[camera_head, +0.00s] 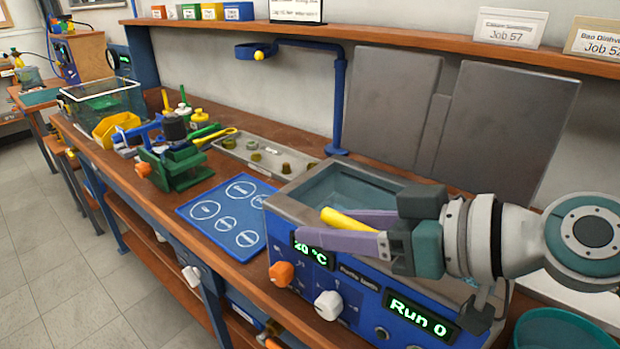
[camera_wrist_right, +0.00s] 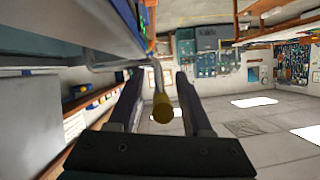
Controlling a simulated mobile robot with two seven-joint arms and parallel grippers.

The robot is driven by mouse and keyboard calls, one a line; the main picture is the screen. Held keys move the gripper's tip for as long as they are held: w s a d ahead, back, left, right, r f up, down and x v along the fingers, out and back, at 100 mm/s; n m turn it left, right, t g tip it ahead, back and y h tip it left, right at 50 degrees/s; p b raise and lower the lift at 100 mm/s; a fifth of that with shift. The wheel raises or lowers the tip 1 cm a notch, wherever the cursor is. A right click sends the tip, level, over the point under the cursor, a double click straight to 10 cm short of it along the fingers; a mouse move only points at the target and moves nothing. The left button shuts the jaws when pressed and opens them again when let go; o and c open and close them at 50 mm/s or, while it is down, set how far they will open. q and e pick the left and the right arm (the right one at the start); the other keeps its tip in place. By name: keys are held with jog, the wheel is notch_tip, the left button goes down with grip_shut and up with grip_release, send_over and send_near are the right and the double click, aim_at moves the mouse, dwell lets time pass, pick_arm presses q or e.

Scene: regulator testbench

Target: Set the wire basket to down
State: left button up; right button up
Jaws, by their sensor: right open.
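The blue water bath (camera_head: 330,262) stands at the right of the bench, with its grey lid panels (camera_head: 510,125) raised behind it. A yellow handle (camera_head: 345,220) sticks out over the bath's front rim; I take it to belong to the wire basket. The basket itself is not clearly visible in the head view. In the right wrist view the yellow handle (camera_wrist_right: 162,108) sits on a bent metal rod between the fingers. My right gripper (camera_head: 322,228) is open, with one finger on each side of the handle. I cannot tell whether they touch it. My left gripper is out of view.
A blue mat with white circles (camera_head: 228,215) lies left of the bath. A grey tray with small samples (camera_head: 265,157), a green fixture (camera_head: 175,168) and a clear tank (camera_head: 103,100) stand farther left. A shelf (camera_head: 400,45) runs above. An orange knob (camera_head: 282,273) is on the bath's front.

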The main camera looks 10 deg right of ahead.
jog(key=b+v, duration=0.1)
jog(key=v, duration=0.8)
